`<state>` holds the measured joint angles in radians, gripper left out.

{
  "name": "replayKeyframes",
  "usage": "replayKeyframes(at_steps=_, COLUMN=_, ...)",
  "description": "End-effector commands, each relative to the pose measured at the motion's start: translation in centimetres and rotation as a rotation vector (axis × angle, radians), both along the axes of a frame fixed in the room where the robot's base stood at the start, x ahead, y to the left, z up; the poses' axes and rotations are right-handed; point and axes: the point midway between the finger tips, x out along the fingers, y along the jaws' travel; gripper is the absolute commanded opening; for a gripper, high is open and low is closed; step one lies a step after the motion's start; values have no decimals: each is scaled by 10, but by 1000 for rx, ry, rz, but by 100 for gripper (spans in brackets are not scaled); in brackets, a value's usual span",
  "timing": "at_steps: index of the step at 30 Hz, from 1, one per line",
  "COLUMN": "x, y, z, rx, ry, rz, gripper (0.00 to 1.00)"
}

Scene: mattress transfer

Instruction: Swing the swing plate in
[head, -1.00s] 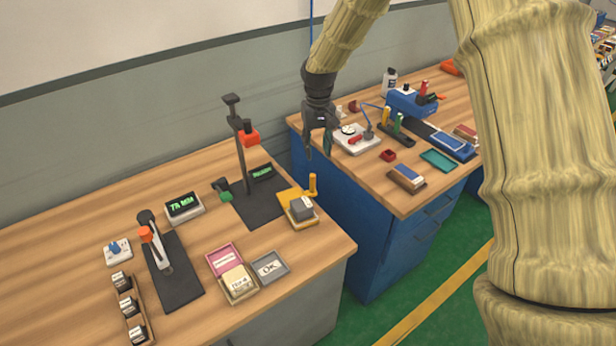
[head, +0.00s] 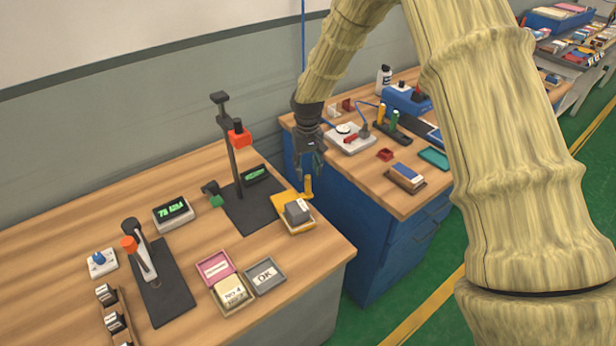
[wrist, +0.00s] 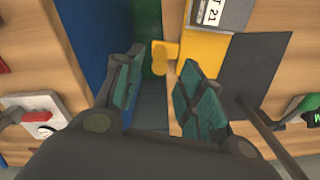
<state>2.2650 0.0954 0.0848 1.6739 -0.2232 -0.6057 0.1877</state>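The swing plate looks to be the yellow plate (head: 283,204) at the right edge of the near wooden table, beside the black stand base. It has an upright yellow post (head: 308,186) on its outer side and carries a grey block (head: 298,211). In the wrist view the yellow plate (wrist: 205,62) is at upper centre, and its yellow post (wrist: 165,58) lies ahead of the gap between the fingers. My gripper (head: 309,165) hangs just above the post in the head view. Its fingers (wrist: 163,98) are apart with nothing between them. Contact with the post is not visible.
A tall black stand (head: 231,150) with a red head rises left of the plate. Pink, cream and grey trays (head: 264,277) lie in front. The blue-sided bench (head: 335,215) with a small white device (head: 348,138) stands right, across a narrow gap.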

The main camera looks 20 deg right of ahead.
Motion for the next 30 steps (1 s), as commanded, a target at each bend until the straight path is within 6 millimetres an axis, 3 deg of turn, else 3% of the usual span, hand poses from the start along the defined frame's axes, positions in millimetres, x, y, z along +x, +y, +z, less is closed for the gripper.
replayKeyframes(at_steps=6, x=-1, y=-1, z=-26, rx=0, ry=2, rz=-3, gripper=39)
replayKeyframes(at_steps=12, x=-1, y=-1, z=-41, rx=0, ry=1, rz=-2, gripper=39)
replayKeyframes(at_steps=23, x=-1, y=-1, z=-45, rx=0, ry=0, rz=-2, gripper=39)
replayKeyframes(at_steps=26, x=-1, y=-1, z=-45, rx=0, ry=0, rz=-2, gripper=26)
replayKeyframes(at_steps=30, x=-1, y=-1, z=-45, rx=0, ry=0, rz=-2, gripper=1)
